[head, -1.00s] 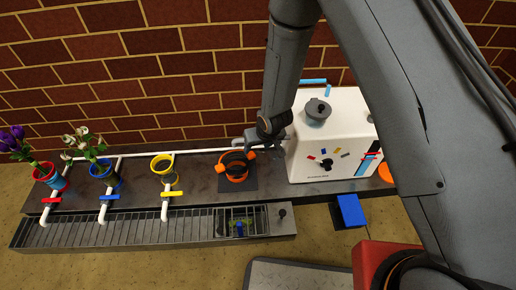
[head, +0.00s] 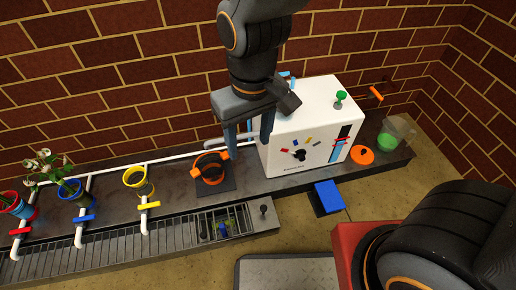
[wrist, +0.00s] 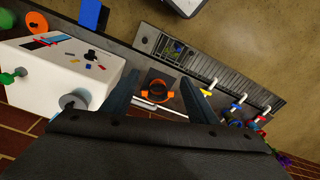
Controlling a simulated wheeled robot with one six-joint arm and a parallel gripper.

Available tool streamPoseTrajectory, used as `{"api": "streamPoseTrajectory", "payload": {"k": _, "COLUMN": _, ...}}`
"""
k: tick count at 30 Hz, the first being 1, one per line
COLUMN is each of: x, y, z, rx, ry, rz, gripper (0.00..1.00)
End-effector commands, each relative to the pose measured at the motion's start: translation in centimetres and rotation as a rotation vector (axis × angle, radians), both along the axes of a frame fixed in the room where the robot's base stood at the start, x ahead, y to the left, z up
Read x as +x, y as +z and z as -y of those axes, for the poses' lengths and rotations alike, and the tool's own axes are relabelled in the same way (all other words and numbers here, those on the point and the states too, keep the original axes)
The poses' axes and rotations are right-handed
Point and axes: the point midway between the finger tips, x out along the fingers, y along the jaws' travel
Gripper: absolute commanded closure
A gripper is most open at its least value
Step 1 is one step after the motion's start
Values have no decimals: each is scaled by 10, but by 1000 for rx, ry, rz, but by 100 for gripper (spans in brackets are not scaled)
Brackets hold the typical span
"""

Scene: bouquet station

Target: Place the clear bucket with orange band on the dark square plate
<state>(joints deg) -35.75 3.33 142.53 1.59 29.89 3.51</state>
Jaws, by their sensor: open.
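The clear bucket with orange band (head: 208,160) appears as an orange ring with small side tabs; its clear walls are hard to make out. It stands on the dark square plate (head: 228,186) on the dark counter. Both also show in the wrist view, the bucket (wrist: 158,95) on the plate (wrist: 160,76). My gripper (head: 249,147) is open and empty, with its fingers above and to the right of the bucket in the head view. In the wrist view the bucket lies between the two spread fingers (wrist: 158,80), apart from them.
A white box machine (head: 310,135) stands right of the plate. Beyond it are an orange disc (head: 362,155) and a clear container with green contents (head: 396,134). Yellow (head: 138,180), blue (head: 75,194) and red (head: 15,205) holders line the left. A drain grate (head: 180,240) runs in front.

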Motion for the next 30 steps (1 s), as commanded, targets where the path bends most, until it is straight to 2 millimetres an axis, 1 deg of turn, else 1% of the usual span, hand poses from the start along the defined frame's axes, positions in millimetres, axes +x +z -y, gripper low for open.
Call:
{"api": "streamPoseTrajectory", "payload": {"k": 1, "x": -13, "y": 8, "z": 5, "rx": 1, "ry": 7, "rz": -10, "gripper": 47}}
{"api": "streamPoseTrajectory", "payload": {"k": 3, "x": -28, "y": 15, "z": 11, "rx": -2, "ry": 12, "rz": -27, "gripper": 47}}
{"api": "streamPoseTrajectory", "payload": {"k": 6, "x": -41, "y": 21, "z": 16, "rx": -5, "ry": 19, "rz": -44, "gripper": 47}}
{"api": "streamPoseTrajectory", "payload": {"k": 9, "x": -47, "y": 23, "z": 19, "rx": -7, "ry": 22, "rz": -54, "gripper": 47}}
{"api": "streamPoseTrajectory", "payload": {"k": 30, "x": -47, "y": 23, "z": 19, "rx": -7, "ry": 22, "rz": -54, "gripper": 47}}
